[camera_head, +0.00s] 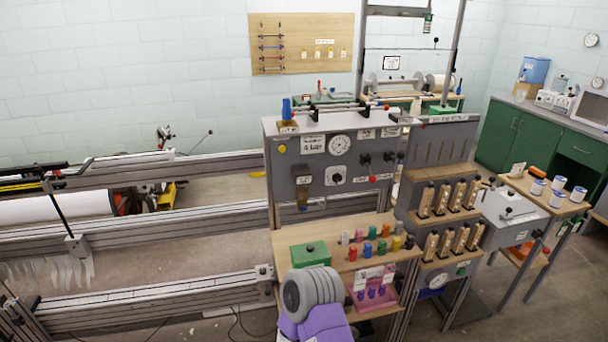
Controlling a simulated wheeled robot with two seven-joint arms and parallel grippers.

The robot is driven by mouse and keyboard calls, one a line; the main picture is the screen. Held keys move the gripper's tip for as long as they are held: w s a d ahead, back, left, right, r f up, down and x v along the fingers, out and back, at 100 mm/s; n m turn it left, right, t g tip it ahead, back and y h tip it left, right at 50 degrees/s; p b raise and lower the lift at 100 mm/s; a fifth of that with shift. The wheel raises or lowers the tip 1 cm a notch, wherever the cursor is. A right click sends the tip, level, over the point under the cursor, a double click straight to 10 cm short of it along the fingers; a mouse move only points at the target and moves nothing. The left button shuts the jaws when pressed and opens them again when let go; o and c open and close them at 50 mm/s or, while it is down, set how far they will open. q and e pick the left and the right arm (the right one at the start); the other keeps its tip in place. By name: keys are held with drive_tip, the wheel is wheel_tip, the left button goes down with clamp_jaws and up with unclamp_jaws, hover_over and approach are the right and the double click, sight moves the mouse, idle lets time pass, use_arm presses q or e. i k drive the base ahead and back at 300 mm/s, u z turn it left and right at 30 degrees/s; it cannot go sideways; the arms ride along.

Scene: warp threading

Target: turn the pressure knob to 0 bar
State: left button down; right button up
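A grey control panel (322,195) stands upright at the centre of the head view. A round white gauge (340,145) sits on its upper part, but its reading is too small to make out. Below the gauge is a dark knob (336,177) on a white dial plate, which looks like the pressure knob. Its setting cannot be read. A white sign (313,144) with dark lettering is left of the gauge.
Dark knobs (365,159) and a red button (373,178) sit right of the dial. A wooden shelf (290,243) below the panel holds a green box (310,254) and several coloured spools (367,250). Metal rails (150,305) run along the left.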

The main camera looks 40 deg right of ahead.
sight(337, 177)
drive_tip(key=z, duration=0.3)
drive_tip(key=i, duration=0.75)
drive_tip(key=z, duration=0.6)
